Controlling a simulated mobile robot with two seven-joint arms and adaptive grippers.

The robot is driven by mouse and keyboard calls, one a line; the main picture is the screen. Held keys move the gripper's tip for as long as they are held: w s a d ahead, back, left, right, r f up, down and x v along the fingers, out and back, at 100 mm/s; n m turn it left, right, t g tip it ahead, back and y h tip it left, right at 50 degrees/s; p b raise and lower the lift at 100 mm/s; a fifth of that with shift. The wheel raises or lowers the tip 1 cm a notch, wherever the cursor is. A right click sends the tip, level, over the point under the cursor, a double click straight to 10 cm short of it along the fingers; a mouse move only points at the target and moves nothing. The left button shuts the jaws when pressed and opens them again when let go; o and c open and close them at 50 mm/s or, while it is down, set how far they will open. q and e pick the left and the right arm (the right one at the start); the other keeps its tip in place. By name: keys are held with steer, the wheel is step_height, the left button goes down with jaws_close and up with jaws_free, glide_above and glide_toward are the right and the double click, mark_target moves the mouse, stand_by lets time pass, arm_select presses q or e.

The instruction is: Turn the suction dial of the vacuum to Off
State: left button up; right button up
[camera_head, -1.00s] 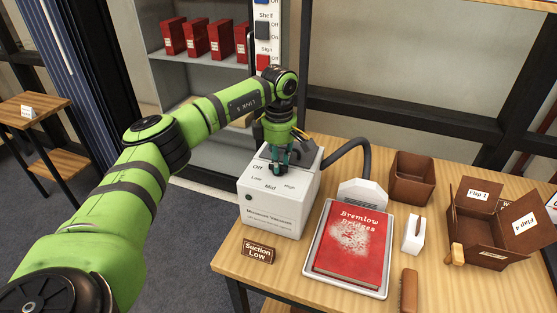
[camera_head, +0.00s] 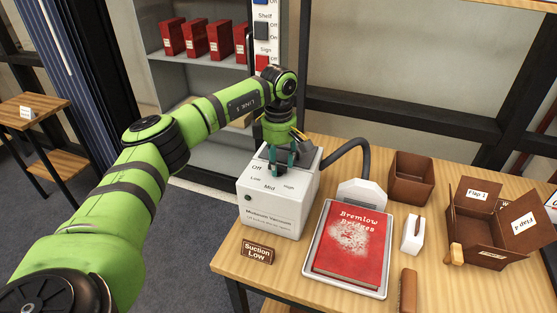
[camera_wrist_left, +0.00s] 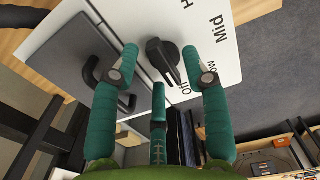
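The white museum vacuum (camera_head: 268,215) stands on the table, its top marked Off, Low, Mid and High. Its black suction dial (camera_wrist_left: 163,58) shows in the left wrist view; its narrow end points close to the Off label (camera_wrist_left: 184,90). In the head view my gripper hides the dial. My left gripper (camera_head: 281,165) is over the vacuum's top, pointing down. In the left wrist view its green fingers (camera_wrist_left: 160,68) stand apart on both sides of the dial, with gaps visible; whether any finger touches it I cannot tell. My right gripper is not in view.
A Suction Low sign (camera_head: 257,253) stands in front of the vacuum. A grey hose (camera_head: 352,148) arches behind. To the right are a red book (camera_head: 350,245) on a tray, a white brush-like object (camera_head: 412,234) and brown boxes (camera_head: 411,178).

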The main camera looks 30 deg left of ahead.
arm_select(q)
step_height(320, 180, up, 12)
stand_by(0.6)
